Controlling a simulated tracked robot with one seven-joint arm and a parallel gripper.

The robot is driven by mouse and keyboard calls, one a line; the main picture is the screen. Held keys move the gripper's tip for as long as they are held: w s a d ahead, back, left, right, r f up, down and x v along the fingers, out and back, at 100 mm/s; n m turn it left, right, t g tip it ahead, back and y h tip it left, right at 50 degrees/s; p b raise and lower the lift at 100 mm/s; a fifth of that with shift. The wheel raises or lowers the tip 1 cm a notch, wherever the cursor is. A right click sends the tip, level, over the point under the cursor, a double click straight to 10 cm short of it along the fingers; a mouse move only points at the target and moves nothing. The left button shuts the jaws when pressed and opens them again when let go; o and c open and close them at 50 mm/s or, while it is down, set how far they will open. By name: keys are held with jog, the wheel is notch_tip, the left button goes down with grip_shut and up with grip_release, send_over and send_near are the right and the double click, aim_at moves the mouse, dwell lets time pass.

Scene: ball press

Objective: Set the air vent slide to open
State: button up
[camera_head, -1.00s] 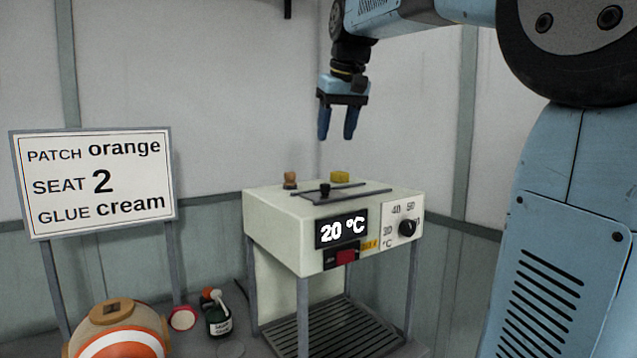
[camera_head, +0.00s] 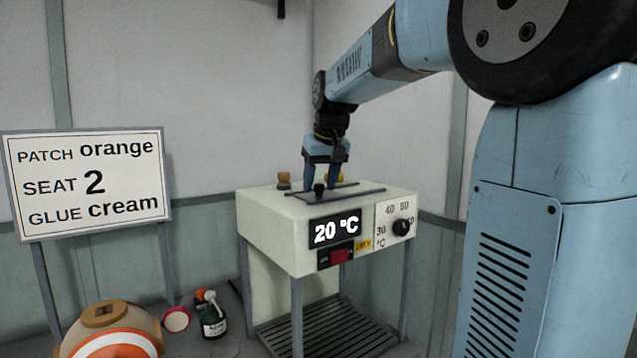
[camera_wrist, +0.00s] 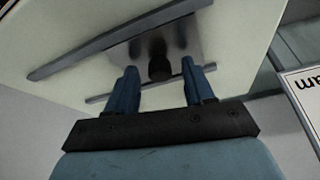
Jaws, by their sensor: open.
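The air vent slide is a small black knob (camera_head: 319,190) on top of the pale press box (camera_head: 265,215). It sits between two dark parallel rails (camera_head: 355,193). My gripper (camera_head: 320,181) points down over the box top, its fingers at or just behind the knob. In the wrist view the fingers of my gripper (camera_wrist: 160,74) are open, one on each side of the dark knob (camera_wrist: 159,68), with gaps on both sides. A shiny grey plate (camera_wrist: 188,40) lies by the knob between the rails. No open or closed marking is readable.
A brown knob (camera_head: 284,180) stands behind-left on the box top; a yellow piece is partly hidden behind my gripper. The front has a 20 °C display (camera_head: 336,230), red switch (camera_head: 339,256) and dial (camera_head: 401,228). A sign (camera_head: 88,180), a ball (camera_head: 110,335) and a bottle (camera_head: 213,318) are left.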

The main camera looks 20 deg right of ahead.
jog(key=shift+f, duration=0.2)
jog(key=shift+c, duration=0.5)
grip_shut()
